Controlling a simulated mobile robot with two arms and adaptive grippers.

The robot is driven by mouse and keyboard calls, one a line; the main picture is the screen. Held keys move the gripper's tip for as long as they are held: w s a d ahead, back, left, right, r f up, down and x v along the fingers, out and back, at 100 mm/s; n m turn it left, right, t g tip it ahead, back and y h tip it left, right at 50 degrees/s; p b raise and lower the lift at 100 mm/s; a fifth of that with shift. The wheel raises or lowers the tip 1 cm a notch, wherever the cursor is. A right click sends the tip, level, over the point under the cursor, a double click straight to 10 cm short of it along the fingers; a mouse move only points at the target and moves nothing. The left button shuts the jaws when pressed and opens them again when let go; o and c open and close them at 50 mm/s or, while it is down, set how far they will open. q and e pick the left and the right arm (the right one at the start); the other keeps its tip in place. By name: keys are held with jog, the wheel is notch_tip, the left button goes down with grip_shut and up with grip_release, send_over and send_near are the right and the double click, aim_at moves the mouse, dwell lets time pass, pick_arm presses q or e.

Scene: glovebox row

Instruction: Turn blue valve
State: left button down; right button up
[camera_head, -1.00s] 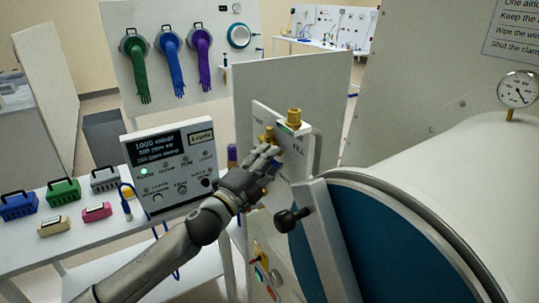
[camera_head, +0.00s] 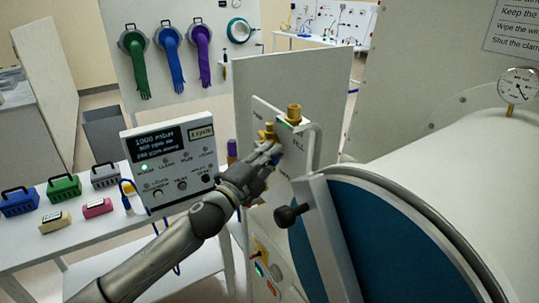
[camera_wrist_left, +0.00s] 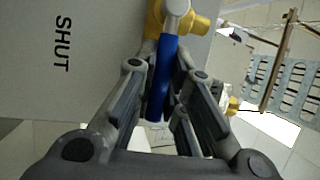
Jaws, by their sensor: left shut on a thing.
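The blue valve handle (camera_wrist_left: 161,80) shows in the left wrist view as a long blue lever on a yellow brass valve body (camera_wrist_left: 195,22). My left gripper (camera_wrist_left: 160,98) is around the lever, with fingers on both sides of it, and is shut on it. In the head view my left gripper (camera_head: 264,160) is at the valve panel (camera_head: 296,148), just below the brass fittings, and hides most of the handle. A bit of blue shows at its fingertips. The word SHUT is printed on the panel in the wrist view. My right gripper is not in view.
The round blue chamber door (camera_head: 370,240) with its clamp bar and black knob (camera_head: 287,215) stands close to the right of my left arm. A gauge (camera_head: 518,86) is at right.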

pick_arm(q)
jog(key=shift+f+b, duration=0.25)
jog(key=shift+b, duration=0.15)
jog(key=shift+w+a+f+m+h+b, duration=0.15)
jog(key=shift+f+m+h+b, duration=0.5)
jog(key=shift+m+b, duration=1.2)
jog(key=shift+w+a+f+m+h+b, duration=0.15)
jog(key=shift+f+m+h+b, duration=0.55)
jog(key=shift+b, duration=1.8)
jog(key=shift+w+a+f+m+h+b, duration=0.2)
jog(key=shift+m+h+b, duration=0.55)
jog(key=shift+m+b, duration=1.35)
jog(key=shift+d, duration=0.2)
jog(key=c, duration=1.5)
grip_release()
jog(key=shift+o, duration=0.2)
jog(key=v, duration=1.2)
jog(key=shift+a, duration=0.15)
jog(key=shift+r, duration=0.15)
jog(key=shift+c, duration=0.2)
